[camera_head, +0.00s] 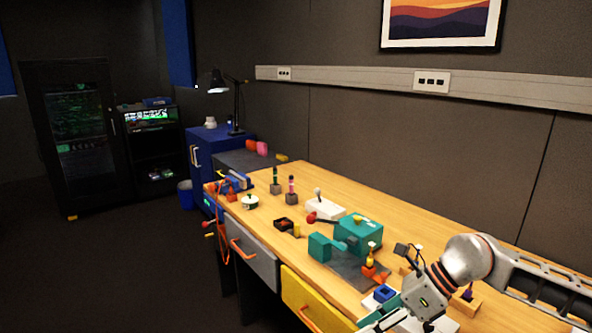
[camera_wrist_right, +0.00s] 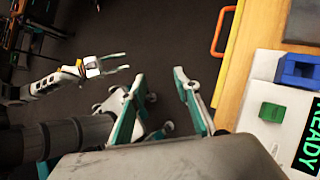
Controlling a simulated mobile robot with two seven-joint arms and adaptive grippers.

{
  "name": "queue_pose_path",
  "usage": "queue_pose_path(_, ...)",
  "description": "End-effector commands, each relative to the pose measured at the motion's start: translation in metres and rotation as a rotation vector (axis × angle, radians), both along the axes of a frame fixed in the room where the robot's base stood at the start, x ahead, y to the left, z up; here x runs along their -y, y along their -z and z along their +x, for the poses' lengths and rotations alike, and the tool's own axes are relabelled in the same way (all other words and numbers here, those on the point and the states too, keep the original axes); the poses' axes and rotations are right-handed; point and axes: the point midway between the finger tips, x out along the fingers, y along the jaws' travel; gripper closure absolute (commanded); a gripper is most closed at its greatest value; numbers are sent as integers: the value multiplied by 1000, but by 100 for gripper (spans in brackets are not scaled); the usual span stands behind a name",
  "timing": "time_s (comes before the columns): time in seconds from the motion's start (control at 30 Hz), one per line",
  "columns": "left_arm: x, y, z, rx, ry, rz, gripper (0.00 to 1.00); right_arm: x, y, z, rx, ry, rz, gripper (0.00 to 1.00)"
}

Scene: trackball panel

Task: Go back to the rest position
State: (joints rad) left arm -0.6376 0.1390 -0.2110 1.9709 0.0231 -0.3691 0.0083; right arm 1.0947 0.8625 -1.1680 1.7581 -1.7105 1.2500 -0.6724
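My right gripper (camera_head: 395,318) is low in the head view, at the front edge of the wooden workbench (camera_head: 445,248), beside a white panel. In the right wrist view my right gripper (camera_wrist_right: 160,88) has its two fingers apart with dark floor between them, and it is empty. My left gripper (camera_wrist_right: 122,63) shows at the left of that view, with its fingers apart and nothing between them. It hangs over the floor, away from the bench. The left arm is out of the head view.
The white panel (camera_wrist_right: 268,72) carries a blue block (camera_wrist_right: 298,71), a green button (camera_wrist_right: 272,112) and a READY sign (camera_wrist_right: 308,140). A teal machine (camera_head: 358,235) and several small parts stand along the bench. An orange drawer handle (camera_wrist_right: 220,32) sticks out at the front. The floor at left is clear.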

Motion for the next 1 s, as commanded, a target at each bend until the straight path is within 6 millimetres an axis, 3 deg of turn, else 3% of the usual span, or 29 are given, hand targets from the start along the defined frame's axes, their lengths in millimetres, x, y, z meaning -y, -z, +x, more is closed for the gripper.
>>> queue_pose_path(0.03, 0, 0, -1, 0, -1, -1, 63, -25, 5, -13, -45, 2, 80, 68)
queue_pose_path(0.2, 0, 3, -6, -11, 0, 0, 63, -99, -5, -46, -215, 76, 393, 68)
queue_pose_path(0.3, 0, 4, -7, -14, 1, 0, 63, -129, -17, -58, -337, 155, 576, 68)
queue_pose_path(0.47, 0, 6, -8, -17, 0, 2, 63, -153, -35, -61, -549, 332, 853, 68)
queue_pose_path(0.63, 0, 6, -8, -19, 0, 1, 63, -148, -35, -48, -795, 582, 1115, 68)
queue_pose_path(0.77, 0, 6, -8, -19, 0, 1, 63, -126, -13, -36, -992, 814, 1286, 68)
queue_pose_path(0.87, 0, 5, -8, -18, 0, 0, 63, -101, 18, -31, -1144, 1016, 1399, 68)
queue_pose_path(1.0, 0, 4, -8, -16, 1, 0, 63, -59, 79, -40, -1352, 1330, 1525, 68)
